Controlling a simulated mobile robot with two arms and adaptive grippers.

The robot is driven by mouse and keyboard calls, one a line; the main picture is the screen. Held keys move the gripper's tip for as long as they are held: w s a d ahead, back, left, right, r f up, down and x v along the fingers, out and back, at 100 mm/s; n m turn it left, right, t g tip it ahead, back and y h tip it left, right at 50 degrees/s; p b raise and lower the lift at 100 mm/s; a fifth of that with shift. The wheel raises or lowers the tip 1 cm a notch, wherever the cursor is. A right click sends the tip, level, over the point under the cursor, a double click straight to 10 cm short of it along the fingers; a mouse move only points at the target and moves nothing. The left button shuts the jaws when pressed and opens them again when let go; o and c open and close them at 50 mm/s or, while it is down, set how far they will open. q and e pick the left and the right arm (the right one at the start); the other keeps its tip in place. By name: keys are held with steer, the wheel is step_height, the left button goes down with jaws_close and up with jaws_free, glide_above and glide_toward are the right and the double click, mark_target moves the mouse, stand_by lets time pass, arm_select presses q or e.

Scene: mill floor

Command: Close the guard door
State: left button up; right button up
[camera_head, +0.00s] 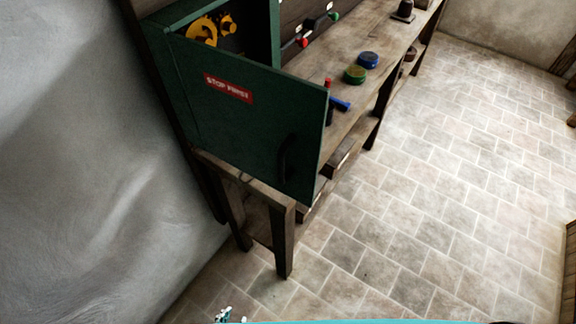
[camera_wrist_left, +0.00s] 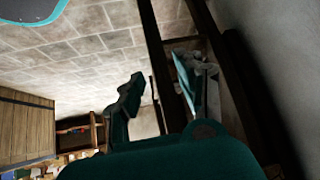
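The guard door (camera_head: 240,110) is a dark green panel with a red "STOP FIRST" label. In the head view it stands open, swung out from the green cabinet (camera_head: 262,22), whose inside shows yellow gears (camera_head: 205,29). A dark handle (camera_head: 286,158) is near the door's free edge. My left gripper (camera_head: 228,315) shows only as a small piece at the bottom edge, well below and apart from the door. In the left wrist view the left gripper (camera_wrist_left: 160,78) has its two fingers apart with nothing between them. My right gripper is not in view.
The cabinet is on a wooden workbench (camera_head: 350,122). On the bench are a blue round piece (camera_head: 368,60), a green one (camera_head: 355,75) and a blue-handled tool (camera_head: 340,103). A grey wall (camera_head: 80,160) is at left. The tiled floor (camera_head: 430,200) at right is clear.

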arm_select(q)
steer(key=w+d+r+t+h, duration=0.2)
steer(key=w+d+r+t, duration=0.15)
steer(key=r, duration=0.35)
steer(key=t+h+b, duration=0.4)
steer(key=t, duration=0.6)
glide_toward(280, 170)
steer(key=shift+g, duration=0.35)
steer(key=p+x, duration=0.1)
steer(key=x, duration=0.2)
steer(key=p+x, duration=0.1)
steer(key=x, duration=0.3)
steer(key=p+x, duration=0.1)
steer(key=x, duration=0.2)
steer(key=shift+w+r, duration=0.2)
steer(key=shift+r, duration=0.2)
steer(key=shift+c, duration=0.4)
jaws_close()
